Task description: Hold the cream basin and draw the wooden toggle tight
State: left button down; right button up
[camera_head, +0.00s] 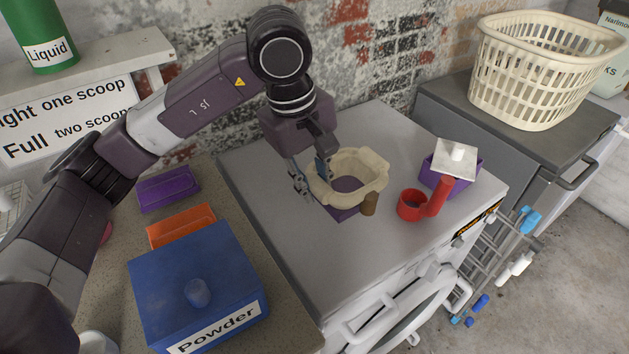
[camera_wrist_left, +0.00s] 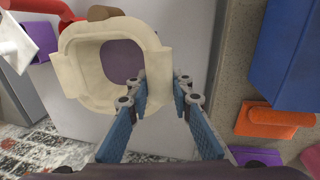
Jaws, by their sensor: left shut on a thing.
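The cream basin (camera_head: 372,163) is on top of the white washing machine, around or over a purple piece (camera_head: 341,212); which of the two I cannot tell. Its rim also shows in the left wrist view (camera_wrist_left: 72,85), with purple (camera_wrist_left: 122,62) seen inside. My left gripper (camera_head: 311,177) is shut on the basin's near-left wall; its blue fingers (camera_wrist_left: 160,88) straddle that wall in the left wrist view. The wooden toggle (camera_head: 370,204), a short brown cylinder, stands at the basin's right front side. A brown end, probably the toggle, shows beyond the basin in the left wrist view (camera_wrist_left: 103,12).
A red scoop (camera_head: 411,205) and a purple box with a tilted white lid (camera_head: 455,160) are right of the basin. A blue powder box (camera_head: 195,275), orange box (camera_head: 181,226) and purple box (camera_head: 168,188) stand left. The machine's front top is clear.

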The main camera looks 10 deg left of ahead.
pick_arm(q)
jog(key=shift+f+b, duration=0.9)
jog(key=shift+f, duration=0.3)
notch_tip(320, 180, down, 6)
jog(key=b, duration=0.5)
jog(key=shift+f+b, duration=0.5)
jog(key=shift+b, duration=0.2)
jog(key=shift+f, duration=0.15)
pick_arm(e)
notch_tip(320, 180, down, 9)
jog(key=shift+a, duration=0.25)
pick_arm(q)
jog(key=shift+f+b, duration=0.1)
jog(key=shift+b, duration=0.2)
pick_arm(e)
jog(key=shift+f, duration=0.1)
pick_arm(q)
jog(key=c, duration=2)
grip_release()
